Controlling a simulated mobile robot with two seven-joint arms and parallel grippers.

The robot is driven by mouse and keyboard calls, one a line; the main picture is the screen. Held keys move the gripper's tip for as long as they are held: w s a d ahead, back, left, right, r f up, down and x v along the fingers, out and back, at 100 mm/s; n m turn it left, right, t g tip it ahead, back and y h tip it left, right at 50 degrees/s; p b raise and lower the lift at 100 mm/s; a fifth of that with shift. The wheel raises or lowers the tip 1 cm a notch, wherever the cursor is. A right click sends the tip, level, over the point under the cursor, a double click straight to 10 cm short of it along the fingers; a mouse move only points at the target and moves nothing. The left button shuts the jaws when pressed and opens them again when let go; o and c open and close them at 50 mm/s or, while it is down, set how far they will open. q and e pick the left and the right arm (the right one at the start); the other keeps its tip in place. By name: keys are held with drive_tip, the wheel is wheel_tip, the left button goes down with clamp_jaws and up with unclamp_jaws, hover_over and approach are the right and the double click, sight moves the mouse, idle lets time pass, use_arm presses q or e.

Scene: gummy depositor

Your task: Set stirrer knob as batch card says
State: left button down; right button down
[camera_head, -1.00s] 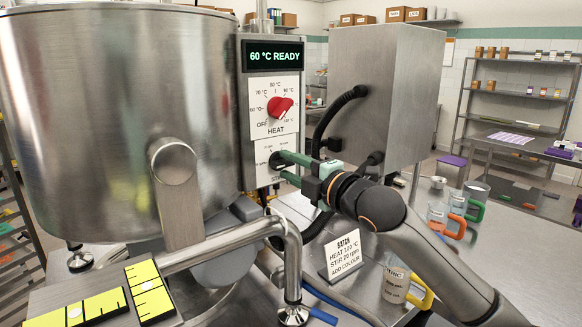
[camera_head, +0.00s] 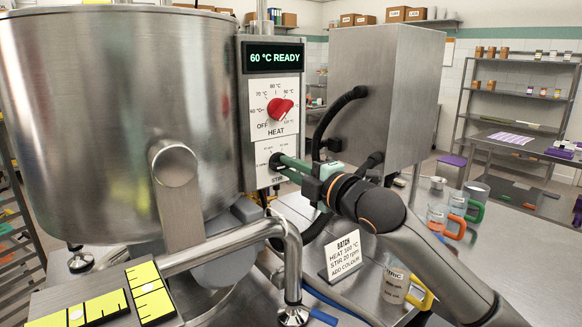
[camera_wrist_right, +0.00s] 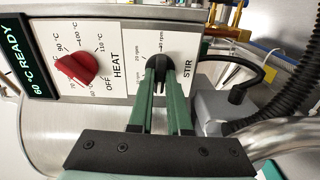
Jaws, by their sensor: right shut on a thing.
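The black stirrer knob (camera_wrist_right: 157,64) sits on the white STIR plate (camera_wrist_right: 186,52), below the red heat knob (camera_head: 280,108) on the panel. My right gripper (camera_wrist_right: 156,82) has its green fingers shut on the stirrer knob, one on each side. In the head view this gripper (camera_head: 277,163) hides most of the knob and part of its scale. Marks of 20 rpm and others show around it; its exact setting is hard to read. The batch card (camera_head: 345,255) stands on the table and reads HEAT 100 °C, STIR 20 rpm, ADD COLOUR. My left gripper is not in view.
The steel kettle (camera_head: 110,120) fills the left. A bent pipe (camera_head: 235,240) runs below the panel. The display (camera_head: 273,56) reads 60 °C READY. Black hoses (camera_head: 322,125) run from a steel box (camera_head: 385,90). Jugs with coloured handles (camera_head: 396,282) stand at the right.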

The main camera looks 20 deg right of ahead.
drive_tip(key=m+p, duration=0.8)
drive_tip(key=m, duration=1.1)
drive_tip(key=shift+m, duration=2.1)
drive_tip(key=c, duration=0.9)
unclamp_jaws()
drive_tip(key=shift+o, duration=0.2)
